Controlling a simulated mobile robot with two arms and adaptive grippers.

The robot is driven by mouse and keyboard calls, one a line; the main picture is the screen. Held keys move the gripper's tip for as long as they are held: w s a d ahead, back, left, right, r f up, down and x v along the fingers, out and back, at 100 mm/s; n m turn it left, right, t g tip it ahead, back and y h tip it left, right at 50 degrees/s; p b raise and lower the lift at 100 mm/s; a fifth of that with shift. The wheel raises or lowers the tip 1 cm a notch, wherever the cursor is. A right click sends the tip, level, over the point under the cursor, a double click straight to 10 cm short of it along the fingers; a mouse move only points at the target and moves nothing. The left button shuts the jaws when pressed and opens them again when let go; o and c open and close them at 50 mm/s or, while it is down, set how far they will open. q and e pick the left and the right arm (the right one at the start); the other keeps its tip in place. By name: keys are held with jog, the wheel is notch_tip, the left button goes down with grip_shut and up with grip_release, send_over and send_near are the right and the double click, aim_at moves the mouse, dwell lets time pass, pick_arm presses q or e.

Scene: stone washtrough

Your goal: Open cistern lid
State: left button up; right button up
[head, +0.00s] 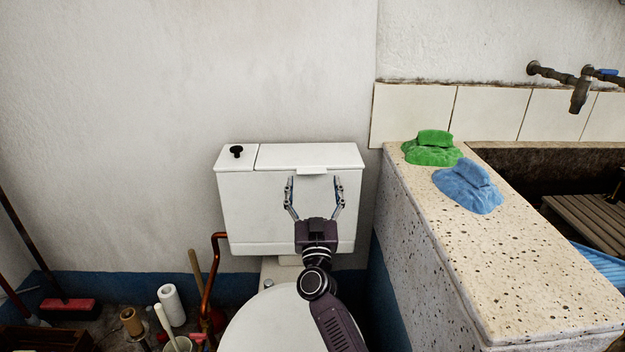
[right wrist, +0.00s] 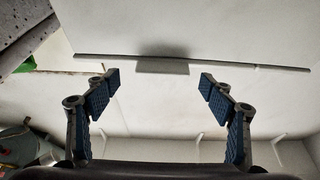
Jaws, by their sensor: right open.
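The white cistern (head: 245,215) stands against the wall behind the toilet. Its lid (head: 307,155) lies flat and closed on top, with a small tab (head: 312,171) at its front edge. A black knob (head: 236,151) sits on the separate left part of the top. My right gripper (head: 314,181) is open and empty in front of the cistern, its fingers spread to either side of the tab and just below it. In the right wrist view the tab (right wrist: 163,68) shows between the open fingertips (right wrist: 160,82), apart from both. My left gripper is not in view.
A speckled stone washtrough (head: 510,270) stands close on the right, with a green cloth (head: 432,150) and a blue cloth (head: 467,187) on its ledge. A copper pipe (head: 209,285) runs left of the cistern. A paper roll (head: 171,304) and brushes stand on the floor at left.

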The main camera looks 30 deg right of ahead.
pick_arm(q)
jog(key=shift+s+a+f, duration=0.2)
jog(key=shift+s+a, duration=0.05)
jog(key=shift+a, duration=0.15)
pick_arm(e)
jog(key=shift+x, duration=0.8)
jog(key=shift+w+a+r, duration=0.15)
jog(key=shift+w, duration=0.2)
jog(key=c, duration=1.7)
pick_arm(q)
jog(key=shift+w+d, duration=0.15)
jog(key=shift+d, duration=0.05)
pick_arm(e)
jog(key=shift+r, duration=0.1)
